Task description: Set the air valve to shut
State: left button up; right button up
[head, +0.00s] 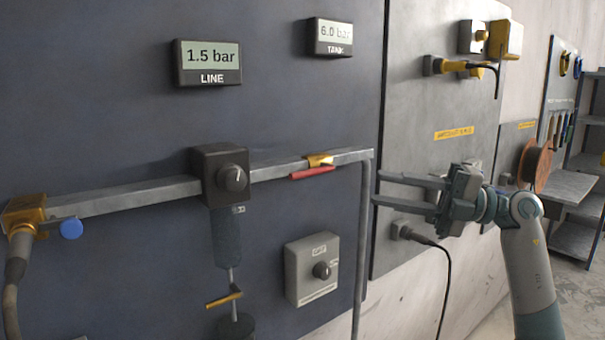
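A brass valve (320,160) with a red lever (313,173) sits on the grey air pipe (275,170), near the pipe's right end. The lever lies roughly along the pipe, just below it. My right gripper (378,189) is to the right of the valve, near the pipe's corner. Its two fingers point left, spread apart with nothing between them, and do not touch the lever. My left gripper is not in view. The LINE display (208,62) reads 1.5 bar and the TANK display (330,37) reads 6.0 bar.
A regulator block with a black knob (234,177) sits mid-pipe. A brass fitting (24,213) with a blue handle (71,228) and a hose is at left. A grey dial box (312,268) is below the valve. A black cable (447,275) hangs below my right gripper.

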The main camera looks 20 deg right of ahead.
jog(key=p, duration=0.2)
send_near(307, 176)
jog(key=p+x, duration=0.4)
jog(key=x, duration=0.5)
jog(key=shift+w+a+r, duration=0.15)
jog(key=shift+a+r, duration=0.05)
jog(key=shift+a, duration=0.15)
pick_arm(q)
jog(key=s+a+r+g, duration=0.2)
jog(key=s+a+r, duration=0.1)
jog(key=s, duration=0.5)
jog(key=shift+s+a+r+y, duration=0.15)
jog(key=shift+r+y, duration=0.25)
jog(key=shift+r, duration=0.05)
pick_arm(e)
jog(key=shift+w+a, duration=0.2)
jog(key=shift+a, duration=0.3)
jog(key=shift+c, duration=0.2)
grip_shut()
